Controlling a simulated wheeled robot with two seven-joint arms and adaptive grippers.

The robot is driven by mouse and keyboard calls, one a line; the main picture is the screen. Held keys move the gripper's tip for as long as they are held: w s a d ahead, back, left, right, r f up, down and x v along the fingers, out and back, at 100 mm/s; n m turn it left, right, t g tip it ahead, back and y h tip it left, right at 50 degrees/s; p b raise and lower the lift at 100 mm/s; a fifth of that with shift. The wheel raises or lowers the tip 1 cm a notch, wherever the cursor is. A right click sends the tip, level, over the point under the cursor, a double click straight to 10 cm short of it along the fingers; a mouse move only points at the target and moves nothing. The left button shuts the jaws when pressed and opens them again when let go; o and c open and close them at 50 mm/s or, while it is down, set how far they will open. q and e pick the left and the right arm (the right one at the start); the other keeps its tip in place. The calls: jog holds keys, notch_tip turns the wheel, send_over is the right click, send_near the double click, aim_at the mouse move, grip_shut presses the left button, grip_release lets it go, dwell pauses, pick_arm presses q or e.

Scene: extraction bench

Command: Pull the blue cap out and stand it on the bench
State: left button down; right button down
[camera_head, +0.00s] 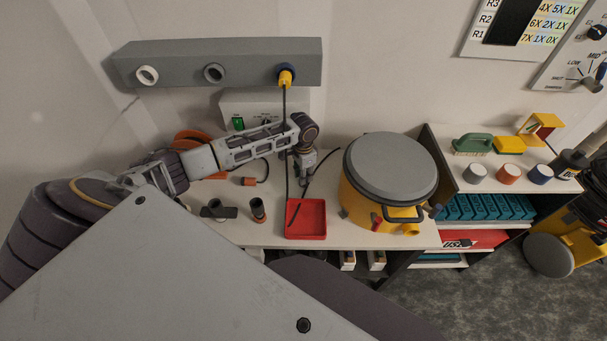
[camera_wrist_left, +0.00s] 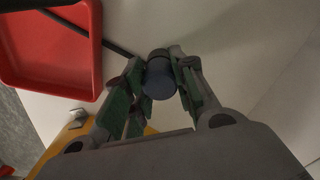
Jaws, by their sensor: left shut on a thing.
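My left gripper (camera_head: 304,172) is low over the back of the white bench (camera_head: 275,230), behind the red tray (camera_head: 306,219), its fingers pointing down. In the left wrist view my left gripper (camera_wrist_left: 162,80) is shut on the blue cap (camera_wrist_left: 160,82), a short dark-blue cylinder with a darker part beyond it. I cannot tell whether the cap touches the bench. The cap is not clear in the head view. The red tray also shows in the left wrist view (camera_wrist_left: 50,82). My right gripper is not in view.
A yellow pot with a grey lid (camera_head: 391,167) stands right of the gripper. A cable (camera_head: 286,130) hangs from a yellow plug (camera_head: 285,78) in the wall bar (camera_head: 185,60). A dark upright cylinder (camera_head: 258,210) stands left of the tray.

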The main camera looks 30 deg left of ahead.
pick_arm(q)
jog(key=shift+f, duration=0.2)
jog(key=c, duration=1.1)
grip_release()
jog(key=shift+r, duration=3.75)
jog(key=shift+f, duration=0.1)
